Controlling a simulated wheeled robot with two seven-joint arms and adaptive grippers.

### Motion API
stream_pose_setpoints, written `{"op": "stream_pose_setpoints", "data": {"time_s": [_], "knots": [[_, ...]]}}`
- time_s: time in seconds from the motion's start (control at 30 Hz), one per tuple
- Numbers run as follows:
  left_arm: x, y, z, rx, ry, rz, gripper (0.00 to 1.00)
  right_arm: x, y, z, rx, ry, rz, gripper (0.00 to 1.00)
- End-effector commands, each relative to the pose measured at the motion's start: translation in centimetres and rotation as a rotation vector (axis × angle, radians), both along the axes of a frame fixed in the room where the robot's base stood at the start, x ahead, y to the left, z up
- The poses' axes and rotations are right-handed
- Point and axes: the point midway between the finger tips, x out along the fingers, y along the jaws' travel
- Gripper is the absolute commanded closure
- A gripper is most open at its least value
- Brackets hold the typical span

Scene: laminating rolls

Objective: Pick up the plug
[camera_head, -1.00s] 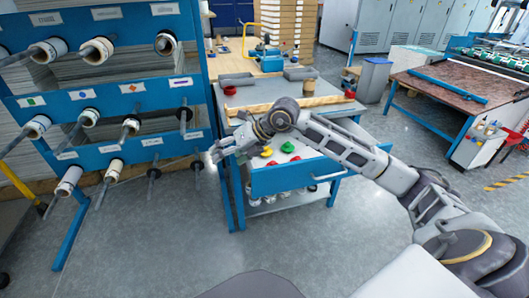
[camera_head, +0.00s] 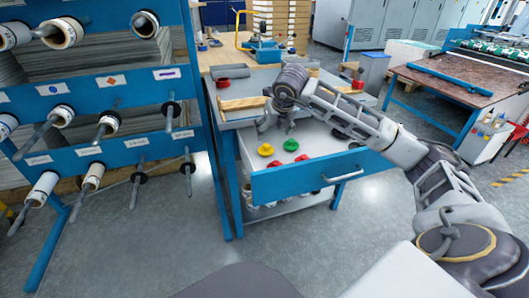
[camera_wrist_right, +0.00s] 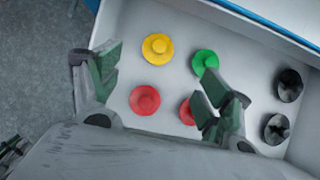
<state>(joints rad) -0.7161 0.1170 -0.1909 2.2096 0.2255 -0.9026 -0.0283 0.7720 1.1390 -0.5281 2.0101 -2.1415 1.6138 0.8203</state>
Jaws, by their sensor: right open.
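An open drawer (camera_head: 262,184) in the blue workbench holds several round plugs. In the head view these include a yellow plug (camera_head: 265,150), a green plug (camera_head: 290,145) and red plugs (camera_head: 274,164). The wrist view shows the yellow plug (camera_wrist_right: 157,48), the green plug (camera_wrist_right: 204,62), a red plug (camera_wrist_right: 145,100), a second red plug (camera_wrist_right: 187,112) partly behind a finger, and two black plugs (camera_wrist_right: 289,85) at right. My right gripper (camera_head: 277,125) is open and empty above the drawer; in the wrist view its fingers (camera_wrist_right: 155,85) straddle the yellow and red plugs without touching them. My left gripper is out of view.
The bench top above the drawer carries wooden strips (camera_head: 242,103), a red cup (camera_head: 223,84) and a grey block (camera_head: 231,71). A blue rack with rolls on rods (camera_head: 93,177) stands at left. Floor in front is clear.

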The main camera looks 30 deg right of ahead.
Motion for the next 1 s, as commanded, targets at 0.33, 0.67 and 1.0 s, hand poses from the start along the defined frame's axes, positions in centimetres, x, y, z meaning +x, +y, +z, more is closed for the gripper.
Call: {"op": "stream_pose_setpoints", "data": {"time_s": [0.33, 0.67, 1.0], "knots": [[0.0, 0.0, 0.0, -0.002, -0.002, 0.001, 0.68, 0.0, 0.0, 0.0, -0.001, 0.0, 0.0, 0.21], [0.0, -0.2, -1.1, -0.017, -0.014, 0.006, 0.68, 1.2, -0.3, -2.3, 0.0, 0.0, 0.0, 0.21], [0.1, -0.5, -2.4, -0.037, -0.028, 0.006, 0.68, 3.4, -0.8, -6.1, 0.001, 0.001, 0.0, 0.21]]}}
